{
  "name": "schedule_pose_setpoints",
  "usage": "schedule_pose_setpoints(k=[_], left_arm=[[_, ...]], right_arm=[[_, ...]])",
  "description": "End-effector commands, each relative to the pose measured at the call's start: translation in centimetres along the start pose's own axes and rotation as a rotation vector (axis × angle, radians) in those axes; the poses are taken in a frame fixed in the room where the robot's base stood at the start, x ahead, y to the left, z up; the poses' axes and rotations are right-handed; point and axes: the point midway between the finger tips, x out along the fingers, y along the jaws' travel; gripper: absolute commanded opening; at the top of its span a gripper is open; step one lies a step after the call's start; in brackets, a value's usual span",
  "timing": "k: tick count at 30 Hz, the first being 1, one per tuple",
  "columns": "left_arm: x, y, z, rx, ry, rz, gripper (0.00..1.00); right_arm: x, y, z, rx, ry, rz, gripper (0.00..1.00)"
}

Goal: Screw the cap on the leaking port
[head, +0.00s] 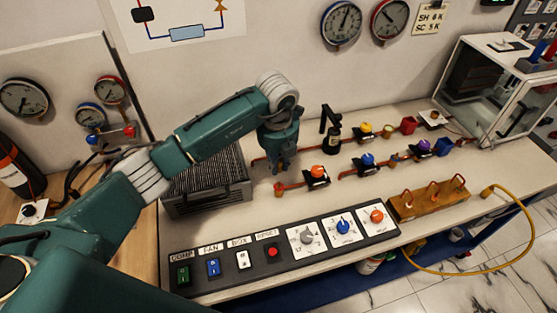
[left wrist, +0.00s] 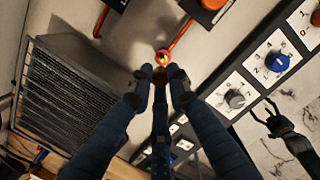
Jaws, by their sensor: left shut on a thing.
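My left gripper (head: 279,170) is over the bench, fingers pointing down, just above the open end of a copper pipe. I cannot tell whether cap and port touch. My right gripper (left wrist: 269,116) shows dark at the right of the left wrist view, fingers spread, apparently empty.
A grey finned box (head: 208,182) stands left of the port. An orange-knobbed valve (head: 317,174) is close on its right. The switch panel (head: 280,252) lies along the front edge. A wooden block with copper loops (head: 428,202) is at the right.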

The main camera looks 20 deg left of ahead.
Motion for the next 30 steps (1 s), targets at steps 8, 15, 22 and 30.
schedule_pose_setpoints(k=[8, 15, 22, 30], left_arm=[[0.4, 0.0, 0.0, 0.003, 0.016, -0.003, 0.00], [2.3, 0.0, -0.3, 0.004, 0.016, -0.002, 0.00], [4.4, 0.0, -0.6, 0.003, 0.014, -0.003, 0.00], [5.2, 0.0, -0.7, 0.003, 0.014, -0.003, 0.00]], right_arm=[[0.5, 0.2, 3.2, -0.003, -0.043, 0.002, 0.82], [2.2, 0.7, -1.0, -0.003, 0.021, 0.008, 0.82], [3.9, 0.0, -0.7, -0.001, 0.016, 0.001, 0.82], [4.4, -0.8, 1.5, 0.000, -0.014, -0.008, 0.82]])
